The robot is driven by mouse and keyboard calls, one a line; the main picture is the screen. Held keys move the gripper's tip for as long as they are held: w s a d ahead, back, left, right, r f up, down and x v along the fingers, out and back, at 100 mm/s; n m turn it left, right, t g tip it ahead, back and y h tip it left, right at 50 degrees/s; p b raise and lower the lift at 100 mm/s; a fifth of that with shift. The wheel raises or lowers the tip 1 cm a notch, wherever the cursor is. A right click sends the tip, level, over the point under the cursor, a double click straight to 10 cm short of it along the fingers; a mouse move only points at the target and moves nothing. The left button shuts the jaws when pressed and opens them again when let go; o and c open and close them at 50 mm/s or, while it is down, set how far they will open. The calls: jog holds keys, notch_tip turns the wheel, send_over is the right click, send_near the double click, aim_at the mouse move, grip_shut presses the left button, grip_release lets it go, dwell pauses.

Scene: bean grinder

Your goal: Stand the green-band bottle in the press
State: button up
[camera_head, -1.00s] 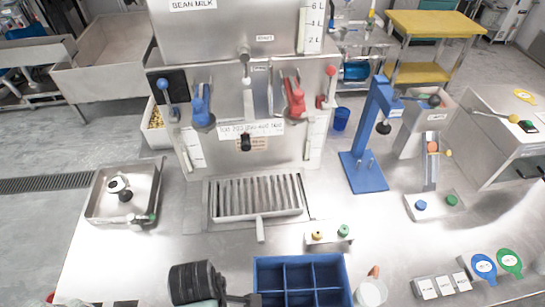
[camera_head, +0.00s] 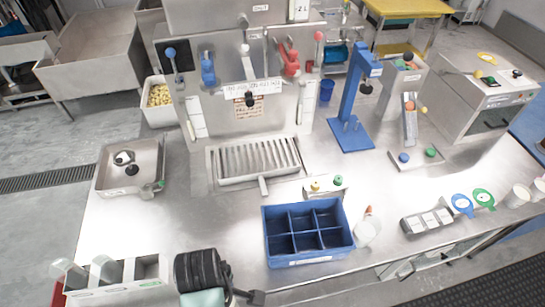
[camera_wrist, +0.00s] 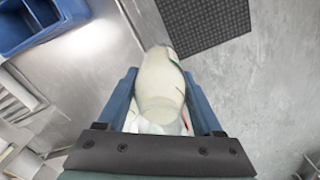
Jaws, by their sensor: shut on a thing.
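My gripper (camera_wrist: 159,78) is shut on a pale, cream-white bottle (camera_wrist: 160,88) in the wrist view. The bottle lies between the two blue fingers, with thin green and red marks on its right side; a full green band cannot be made out. It is held over the grey floor beside the bench edge. The blue press (camera_head: 350,95) stands upright on the bench in the head view, right of centre, with a flat blue base and a dark knob under its head. The press is well away from my gripper, and no bottle shows on its base.
A blue divided crate (camera_head: 268,240) stands near the bench front, its compartments apparently empty. A metal rack (camera_head: 120,293) with pale containers is at lower left. A grated drip tray (camera_head: 255,160) and a small sloped chute (camera_head: 410,125) flank the press.

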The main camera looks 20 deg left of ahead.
jog(key=w+d+m+b, duration=0.2)
jog(key=w+d+m, duration=0.3)
jog(key=d+m, duration=0.3)
jog(key=w+d+m+b, duration=0.1)
jog(key=w+d+m, duration=0.4)
jog(key=d+m, duration=0.3)
jog(key=shift+f+m+b, duration=0.15)
jog(key=shift+m+b, duration=0.25)
jog(key=shift+m, duration=0.7)
jog(key=shift+w, duration=0.1)
